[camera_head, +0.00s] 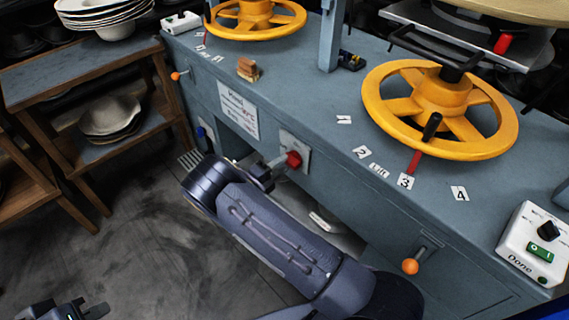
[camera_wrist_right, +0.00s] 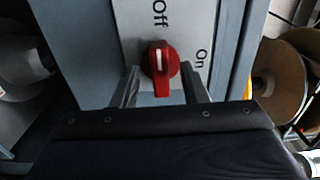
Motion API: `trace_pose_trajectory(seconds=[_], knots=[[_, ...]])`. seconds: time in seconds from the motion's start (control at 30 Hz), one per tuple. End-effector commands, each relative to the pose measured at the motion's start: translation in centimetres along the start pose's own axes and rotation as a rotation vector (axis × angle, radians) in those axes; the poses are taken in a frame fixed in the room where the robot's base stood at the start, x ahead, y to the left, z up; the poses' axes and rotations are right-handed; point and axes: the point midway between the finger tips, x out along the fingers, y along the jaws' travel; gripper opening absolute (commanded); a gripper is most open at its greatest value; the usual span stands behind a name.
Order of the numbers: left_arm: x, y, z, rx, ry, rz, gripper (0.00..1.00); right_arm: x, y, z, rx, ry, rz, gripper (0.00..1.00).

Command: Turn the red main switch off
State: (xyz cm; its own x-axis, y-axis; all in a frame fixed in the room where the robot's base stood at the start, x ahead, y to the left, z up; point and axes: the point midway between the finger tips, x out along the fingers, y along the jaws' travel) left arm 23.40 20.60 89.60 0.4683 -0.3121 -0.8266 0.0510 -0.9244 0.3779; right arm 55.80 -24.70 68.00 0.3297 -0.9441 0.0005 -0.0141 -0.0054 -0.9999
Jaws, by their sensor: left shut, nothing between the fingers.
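The red main switch (camera_head: 293,159) is on a light plate on the front of the blue-grey bench. In the right wrist view the red knob (camera_wrist_right: 160,66) has a white mark pointing up towards the "Off" label; "On" is to its right. My right gripper (camera_head: 270,168) is at the switch. In the wrist view its two fingers (camera_wrist_right: 162,88) are apart, one on each side of the knob, with small gaps showing. My left gripper (camera_head: 92,308) is at the bottom left corner of the head view, over the floor, shut and empty, partly cut off by the frame.
Yellow handwheels (camera_head: 440,108) stand on the bench (camera_head: 300,75). Orange-knobbed levers (camera_head: 410,266) stick out of its front. A white control box (camera_head: 535,245) sits at the right. The floor between is clear.

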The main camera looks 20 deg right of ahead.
Motion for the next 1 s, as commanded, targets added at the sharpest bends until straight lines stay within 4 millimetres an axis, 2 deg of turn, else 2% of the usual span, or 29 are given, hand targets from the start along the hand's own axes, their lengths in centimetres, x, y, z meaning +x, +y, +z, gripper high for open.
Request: trace_pose_trajectory(seconds=[0.2,0.37,1.0], knots=[[0.2,-0.1,0.1,0.0,0.0,0.0,0.0,-3.9,0.1,0.0,0.0,-0.003,0.001,0.4],[0.3,-0.1,0.1,0.0,0.0,0.0,0.0,-5.5,0.1,0.0,-0.001,-0.001,0.001,0.4],[0.1,-0.1,0.1,0.0,0.0,0.0,0.0,-5.5,-0.4,-0.3,0.022,0.018,0.018,0.4]])
